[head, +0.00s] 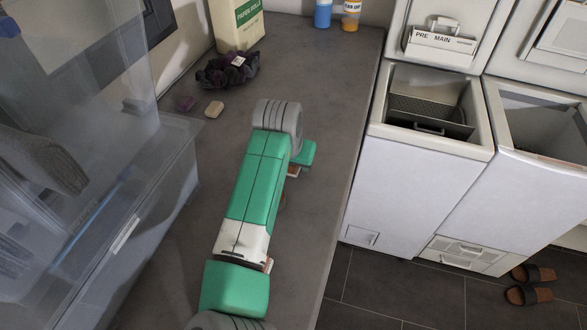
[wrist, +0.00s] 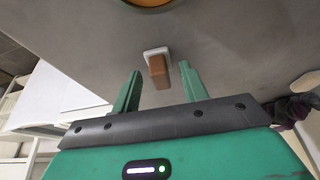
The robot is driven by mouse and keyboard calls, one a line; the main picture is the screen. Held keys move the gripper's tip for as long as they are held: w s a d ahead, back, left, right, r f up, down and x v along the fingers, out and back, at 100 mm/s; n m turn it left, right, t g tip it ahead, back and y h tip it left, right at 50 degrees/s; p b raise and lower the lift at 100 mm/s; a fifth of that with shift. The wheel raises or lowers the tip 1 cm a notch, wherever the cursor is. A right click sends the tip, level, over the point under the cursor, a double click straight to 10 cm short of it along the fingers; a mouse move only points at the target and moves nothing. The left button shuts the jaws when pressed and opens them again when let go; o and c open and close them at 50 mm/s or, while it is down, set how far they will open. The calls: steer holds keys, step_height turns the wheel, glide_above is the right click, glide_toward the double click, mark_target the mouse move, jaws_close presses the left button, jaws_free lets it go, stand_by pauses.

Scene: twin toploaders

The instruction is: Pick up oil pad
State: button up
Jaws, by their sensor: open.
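A small orange-brown block with a white pad-like end, which looks like the oil pad (wrist: 157,66), is on the grey counter in the wrist view. My gripper (wrist: 160,70) is open, with its two green fingers apart and the block showing between and just beyond their tips. I see no contact with either finger. In the head view my arm hangs over the counter and hides most of the gripper; a bit of the brown-and-white block (head: 293,172) shows just below the green gripper body.
A round orange-rimmed item (wrist: 150,3) is close by on the counter. A clear bin (head: 150,185) is at left; open toploaders (head: 425,165) are right.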

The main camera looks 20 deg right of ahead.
jaws_close()
steer(key=shift+r, duration=0.15)
steer(key=shift+r+p, duration=0.35)
steer(key=shift+p, duration=0.15)
step_height(320, 180, up, 4)
steer(key=p, duration=0.5)
steer(key=s+a+p, duration=0.2)
steer(key=s+p, duration=0.2)
steer(key=s+a+p, duration=0.3)
steer(key=s+p, duration=0.1)
steer(key=p, duration=0.1)
steer(key=s+a+p, duration=0.2)
steer(key=s+p, duration=0.3)
steer(key=shift+a+r, duration=0.2)
steer(key=shift+a, duration=0.2)
steer(key=shift+s+a+f, duration=0.15)
steer(key=shift+s+a, duration=0.1)
steer(key=shift+s, duration=0.15)
